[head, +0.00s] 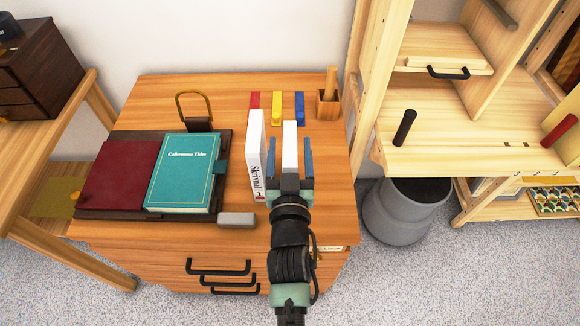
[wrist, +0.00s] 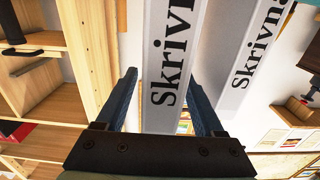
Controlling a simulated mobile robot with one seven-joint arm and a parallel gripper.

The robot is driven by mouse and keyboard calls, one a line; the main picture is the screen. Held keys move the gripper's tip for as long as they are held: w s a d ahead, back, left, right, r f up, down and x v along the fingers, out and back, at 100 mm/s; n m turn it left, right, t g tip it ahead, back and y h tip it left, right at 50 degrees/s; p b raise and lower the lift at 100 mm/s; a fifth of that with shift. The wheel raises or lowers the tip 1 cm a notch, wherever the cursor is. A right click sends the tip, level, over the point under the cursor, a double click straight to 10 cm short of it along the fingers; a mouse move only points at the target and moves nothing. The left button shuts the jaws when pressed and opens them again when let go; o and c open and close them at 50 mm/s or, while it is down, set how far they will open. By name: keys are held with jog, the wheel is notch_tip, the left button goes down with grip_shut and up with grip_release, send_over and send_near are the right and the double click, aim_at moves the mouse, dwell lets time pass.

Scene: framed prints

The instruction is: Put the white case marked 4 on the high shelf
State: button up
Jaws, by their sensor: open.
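Two white cases stand upright side by side on the wooden desk. The left case (head: 256,150) has black "Skrivna" lettering and a small red mark low on its spine. The right case (head: 290,140) is between the fingers of my gripper (head: 291,165), which is open around it. The wrist view shows the same right case (wrist: 170,65) between the two blue fingers (wrist: 162,100), and the other case (wrist: 255,60) beside it. I cannot read a number 4 on either. A light wooden shelf unit (head: 440,120) stands to the right; its top is out of view.
A teal book (head: 182,172) and a dark red book (head: 118,175) lie at left on the desk (head: 160,90). A grey block (head: 236,219) is at the front. Red, yellow and blue items and a wooden cup (head: 328,106) stand behind. A grey bin (head: 396,215) is on the floor.

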jog(key=shift+c, duration=0.2)
grip_shut()
dwell(1.2)
